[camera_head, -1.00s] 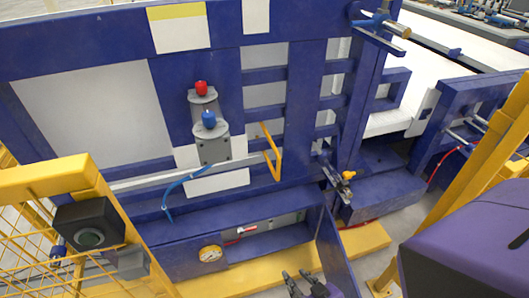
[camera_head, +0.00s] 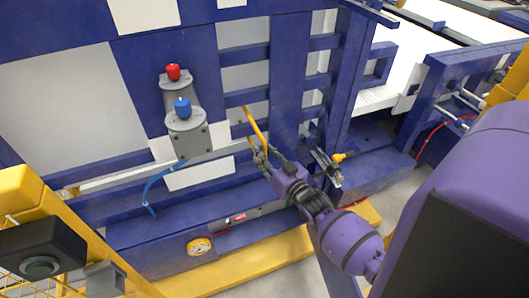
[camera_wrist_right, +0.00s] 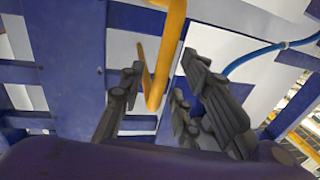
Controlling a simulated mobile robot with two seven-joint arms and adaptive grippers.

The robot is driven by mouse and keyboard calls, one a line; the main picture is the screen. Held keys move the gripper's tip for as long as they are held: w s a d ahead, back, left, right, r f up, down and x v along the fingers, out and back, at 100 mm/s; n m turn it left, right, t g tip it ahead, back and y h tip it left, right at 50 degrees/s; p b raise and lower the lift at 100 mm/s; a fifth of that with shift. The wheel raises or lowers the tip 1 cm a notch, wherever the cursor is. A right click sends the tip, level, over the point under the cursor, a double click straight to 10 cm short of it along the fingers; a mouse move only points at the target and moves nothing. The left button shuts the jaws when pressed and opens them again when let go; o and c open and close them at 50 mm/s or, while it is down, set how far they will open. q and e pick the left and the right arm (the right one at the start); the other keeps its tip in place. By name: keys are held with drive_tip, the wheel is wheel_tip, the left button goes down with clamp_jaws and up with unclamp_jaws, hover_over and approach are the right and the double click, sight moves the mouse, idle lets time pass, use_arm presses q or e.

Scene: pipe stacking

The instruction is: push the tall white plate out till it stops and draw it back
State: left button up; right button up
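A yellow bent handle (camera_head: 254,124) stands out from the blue frame, right of the grey cylinders. A tall white panel (camera_head: 238,68) shows behind the blue crossbars near it; I cannot tell whether the handle is fixed to it. My right gripper (camera_head: 261,153) is at the handle's lower end. In the right wrist view my right gripper (camera_wrist_right: 162,62) is open, with dark fingers on either side of the yellow handle (camera_wrist_right: 171,45). The fingers do not look closed on it. My left gripper is not in view.
A red knob (camera_head: 173,72) and a blue knob (camera_head: 183,106) top the grey cylinders to the left. A blue hose (camera_head: 152,190) hangs below. A yellow-tipped valve (camera_head: 340,157) is close on the right. A gauge (camera_head: 199,246) sits lower down.

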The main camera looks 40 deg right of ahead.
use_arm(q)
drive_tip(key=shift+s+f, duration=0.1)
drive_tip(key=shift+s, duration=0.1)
use_arm(e)
drive_tip(key=shift+w, duration=0.45)
drive_tip(key=c, duration=0.7)
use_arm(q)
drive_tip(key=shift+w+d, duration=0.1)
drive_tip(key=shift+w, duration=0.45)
use_arm(e)
clamp_jaws()
